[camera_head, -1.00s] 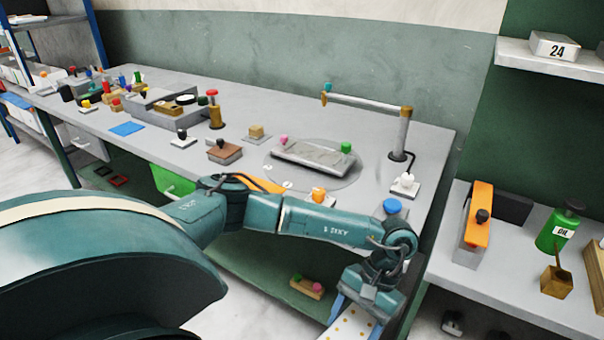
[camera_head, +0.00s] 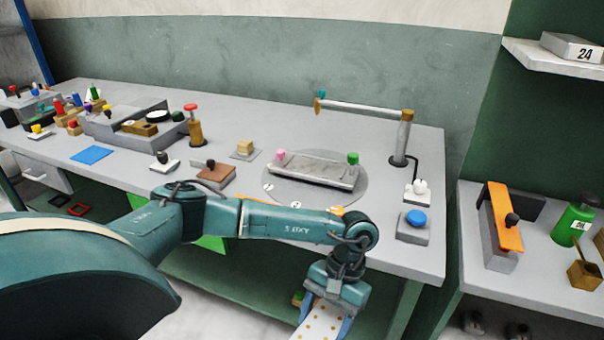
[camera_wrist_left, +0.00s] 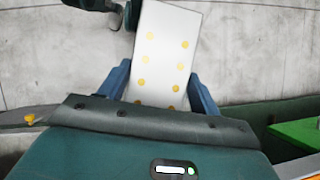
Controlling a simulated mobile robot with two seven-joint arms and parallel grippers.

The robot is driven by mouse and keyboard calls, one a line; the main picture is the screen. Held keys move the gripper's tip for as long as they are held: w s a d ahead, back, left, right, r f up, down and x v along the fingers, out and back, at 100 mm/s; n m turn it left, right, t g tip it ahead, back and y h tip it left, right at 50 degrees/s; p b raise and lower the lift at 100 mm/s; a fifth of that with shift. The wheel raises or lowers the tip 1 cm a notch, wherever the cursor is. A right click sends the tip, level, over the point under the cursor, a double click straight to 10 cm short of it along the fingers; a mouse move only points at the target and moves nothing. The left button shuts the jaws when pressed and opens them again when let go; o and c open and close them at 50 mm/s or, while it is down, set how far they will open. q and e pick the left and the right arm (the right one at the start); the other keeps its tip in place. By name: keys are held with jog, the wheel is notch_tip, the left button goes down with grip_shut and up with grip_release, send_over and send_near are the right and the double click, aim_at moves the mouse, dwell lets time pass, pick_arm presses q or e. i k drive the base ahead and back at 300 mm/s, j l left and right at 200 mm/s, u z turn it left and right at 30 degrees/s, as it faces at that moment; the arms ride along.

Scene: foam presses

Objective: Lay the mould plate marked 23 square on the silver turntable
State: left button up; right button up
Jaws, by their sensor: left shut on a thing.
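My left gripper (camera_head: 326,304) is shut on a white plate with yellow dots (camera_head: 322,322). It holds the plate in front of the bench, below the bench top's level in the picture. In the left wrist view the plate (camera_wrist_left: 166,50) sits between the two blue fingers of the gripper (camera_wrist_left: 158,92). No number 23 shows on its visible face. The silver turntable (camera_head: 282,192) is a flat round disc on the bench. A grey tray-like piece (camera_head: 318,170) with a pink and a green knob lies on it. My right gripper is not in view.
A post with a horizontal arm (camera_head: 403,140) stands behind the turntable at right. A brown block (camera_head: 214,174) lies left. A box marked 24 (camera_head: 573,47) is on the shelf.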

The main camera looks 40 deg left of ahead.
aim_at(315, 167)
jog(key=j, duration=0.85)
jog(key=k+j, duration=0.15)
jog(key=j, duration=0.7)
